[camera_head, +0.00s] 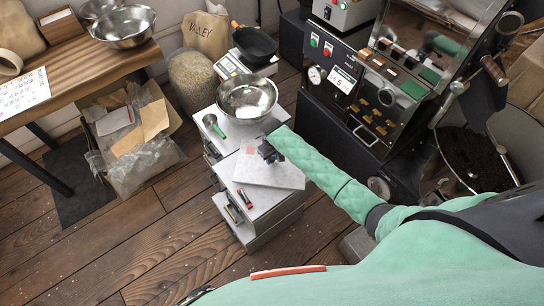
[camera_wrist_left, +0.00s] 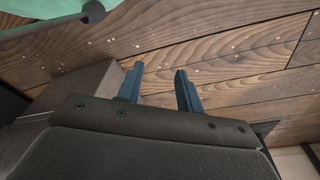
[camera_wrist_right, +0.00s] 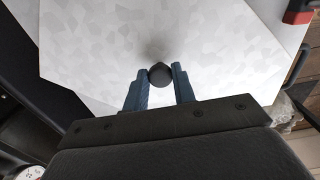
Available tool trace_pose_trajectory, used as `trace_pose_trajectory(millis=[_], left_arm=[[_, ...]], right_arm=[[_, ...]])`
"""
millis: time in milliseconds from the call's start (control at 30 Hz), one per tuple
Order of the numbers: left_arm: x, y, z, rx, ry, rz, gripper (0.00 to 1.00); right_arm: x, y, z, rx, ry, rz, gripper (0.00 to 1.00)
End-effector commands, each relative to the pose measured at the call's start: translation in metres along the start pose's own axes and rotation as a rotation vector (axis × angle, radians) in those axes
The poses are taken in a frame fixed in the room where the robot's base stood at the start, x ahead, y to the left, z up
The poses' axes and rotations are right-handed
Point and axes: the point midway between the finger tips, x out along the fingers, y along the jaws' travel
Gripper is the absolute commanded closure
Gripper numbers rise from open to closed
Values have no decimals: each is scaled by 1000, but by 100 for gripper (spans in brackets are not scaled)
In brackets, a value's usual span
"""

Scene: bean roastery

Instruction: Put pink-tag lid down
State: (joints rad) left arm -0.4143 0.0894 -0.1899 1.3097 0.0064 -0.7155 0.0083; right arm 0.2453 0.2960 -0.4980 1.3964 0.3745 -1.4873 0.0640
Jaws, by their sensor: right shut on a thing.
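The pink-tag lid (camera_head: 275,175) is a pale mottled slab with a dark round knob (camera_wrist_right: 160,74). A small pink patch (camera_head: 250,150) shows near its far edge. The lid is over the grey cabinet (camera_head: 227,170); I cannot tell whether it touches the top. My right gripper (camera_head: 268,152) is shut on the knob, with a finger on each side in the right wrist view (camera_wrist_right: 160,80). My left gripper (camera_wrist_left: 157,82) is open and empty above the wooden floor, and does not show in the head view.
The roaster (camera_head: 365,90) stands close on the right. The floor to the left is open.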

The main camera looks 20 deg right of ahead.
Motion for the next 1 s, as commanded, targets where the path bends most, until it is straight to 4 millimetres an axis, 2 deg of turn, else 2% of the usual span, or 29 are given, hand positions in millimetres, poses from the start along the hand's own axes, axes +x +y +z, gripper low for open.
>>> trace_pose_trajectory(millis=[267, 300, 400, 767, 933, 1000], left_arm=[[0, 0, 0, 0, 0, 0, 64], [0, 0, 0, 0, 0, 0, 64], [0, 0, 0, -1, 0, 0, 64], [0, 0, 2, -1, -2, 0, 64], [1, 1, 1, -3, -13, 2, 64], [-12, 5, -11, -4, -5, 7, 64]], right_arm=[[2, 0, 0, 0, 0, 0, 100], [2, 0, 0, 0, 0, 0, 70], [2, 0, 0, 0, 0, 0, 52], [-1, 0, 0, 0, 1, 0, 52], [-20, 1, -1, -1, 3, 0, 52], [-33, 1, 0, -1, 4, 1, 52]])
